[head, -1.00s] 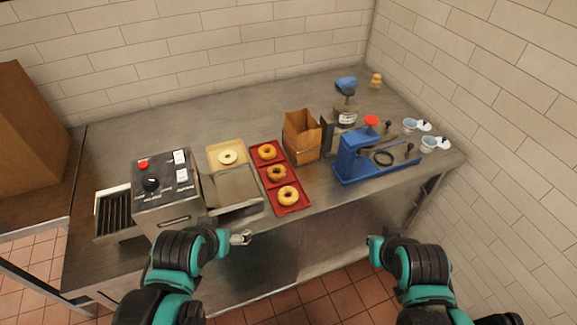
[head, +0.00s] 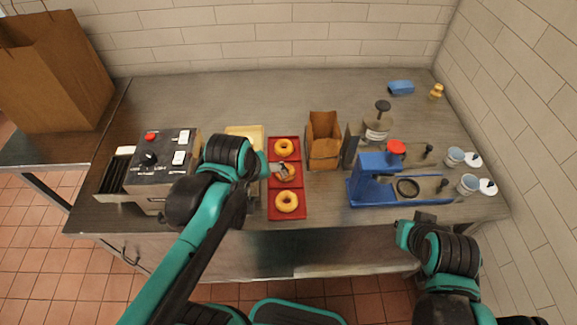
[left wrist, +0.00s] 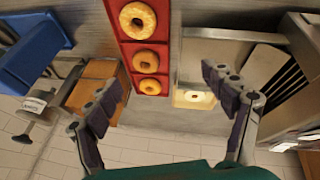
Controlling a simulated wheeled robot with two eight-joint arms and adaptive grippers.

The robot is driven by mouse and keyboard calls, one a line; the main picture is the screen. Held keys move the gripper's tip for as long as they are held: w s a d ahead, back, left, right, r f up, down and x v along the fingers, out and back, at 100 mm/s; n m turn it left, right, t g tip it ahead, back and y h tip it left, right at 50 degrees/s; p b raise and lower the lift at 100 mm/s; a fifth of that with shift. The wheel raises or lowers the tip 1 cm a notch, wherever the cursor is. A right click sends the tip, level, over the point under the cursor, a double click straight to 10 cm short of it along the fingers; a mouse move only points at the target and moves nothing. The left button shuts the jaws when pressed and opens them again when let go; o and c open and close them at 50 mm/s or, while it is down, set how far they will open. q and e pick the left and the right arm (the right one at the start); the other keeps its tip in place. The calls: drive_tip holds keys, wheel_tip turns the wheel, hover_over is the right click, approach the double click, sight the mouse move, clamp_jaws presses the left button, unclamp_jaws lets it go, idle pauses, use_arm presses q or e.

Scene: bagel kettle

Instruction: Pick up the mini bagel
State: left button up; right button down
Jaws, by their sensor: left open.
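Three ring bagels sit in a row in the red compartment tray (head: 272,213): a far bagel (head: 284,148), a browner middle one (head: 287,173) and a near one (head: 286,201). A small pale bagel (left wrist: 194,97) lies on a yellow tray (left wrist: 181,103) in the left wrist view; my arm hides it in the head view. I cannot tell for sure which is the mini bagel; the pale one looks smallest.
A toaster-like machine (head: 160,150) stands left. A paper bag (head: 324,142) and a blue press (head: 375,182) stand right of the red tray, with small cups (head: 455,157) beyond. The back of the counter (head: 250,95) is mostly clear.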

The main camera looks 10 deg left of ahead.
use_arm(q)
drive_tip(key=w+f+n+g+p, duration=0.1)
drive_tip(key=w+n, duration=0.3)
drive_tip(key=w+d+f+n+g+p, duration=0.1)
drive_tip(key=w+n+g+p, duration=0.1)
drive_tip(key=w+n, duration=0.2)
drive_tip(key=w+f+n+g+h+p, duration=0.1)
drive_tip(key=w+f+n, duration=0.1)
drive_tip(key=w+n, duration=0.2)
drive_tip(key=shift+w+d+f+n+g+p, duration=0.1)
drive_tip(key=shift+w+d+n+g+p, duration=0.1)
drive_tip(key=shift+w+n+g+p, duration=0.25)
drive_tip(key=shift+w+f+n, duration=0.25)
drive_tip(key=shift+f+n, duration=0.1)
drive_tip(key=shift+f, duration=0.25)
drive_tip(key=f, duration=0.2)
drive_tip(key=f+b, duration=0.1)
drive_tip(key=f, duration=0.2)
drive_tip(key=d+f+b, duration=0.1)
drive_tip(key=f, duration=0.1)
drive_tip(key=shift+f, duration=0.25)
drive_tip(key=shift+s, duration=0.15)
drive_tip(key=c, duration=1.2)
drive_tip(key=shift+c, duration=0.2)
drive_tip(key=shift+r, duration=0.1)
